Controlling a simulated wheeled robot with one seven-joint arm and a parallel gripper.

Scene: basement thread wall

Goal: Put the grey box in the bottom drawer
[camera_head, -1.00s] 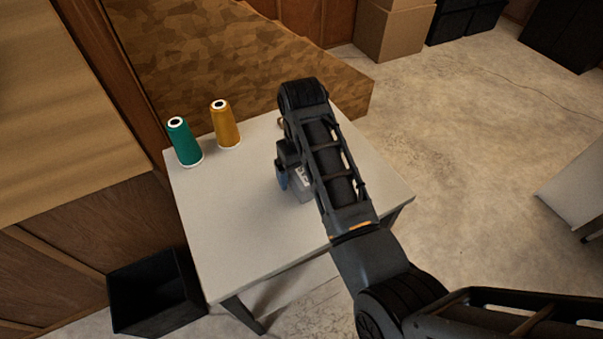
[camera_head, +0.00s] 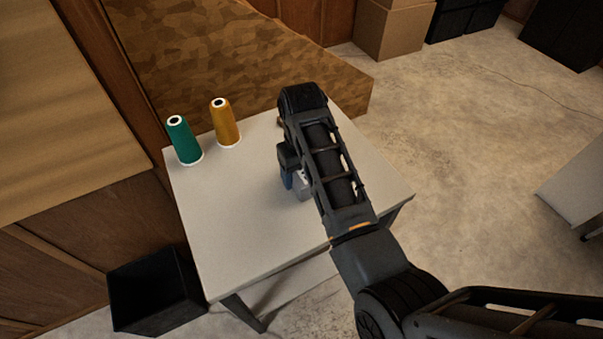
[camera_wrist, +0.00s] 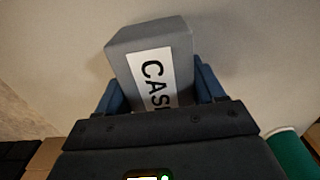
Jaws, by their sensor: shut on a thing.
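The grey box (camera_wrist: 122,66) has a white label with black letters, of which "CAS" can be read. In the wrist view it lies between the two blue fingers of my gripper (camera_wrist: 160,95), which is shut on it. In the head view the box (camera_head: 302,186) is mostly hidden behind my arm, over the white table (camera_head: 235,225). I cannot tell whether it touches the tabletop. My gripper (camera_head: 290,178) is partly hidden by my forearm. No drawer can be made out in these views.
A green thread cone (camera_head: 184,141) and a yellow thread cone (camera_head: 225,124) stand at the table's back left. A black open bin (camera_head: 155,292) is on the floor at left. Cardboard boxes (camera_head: 393,30) stand at the back. A white surface (camera_head: 575,185) is at right; the floor between is clear.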

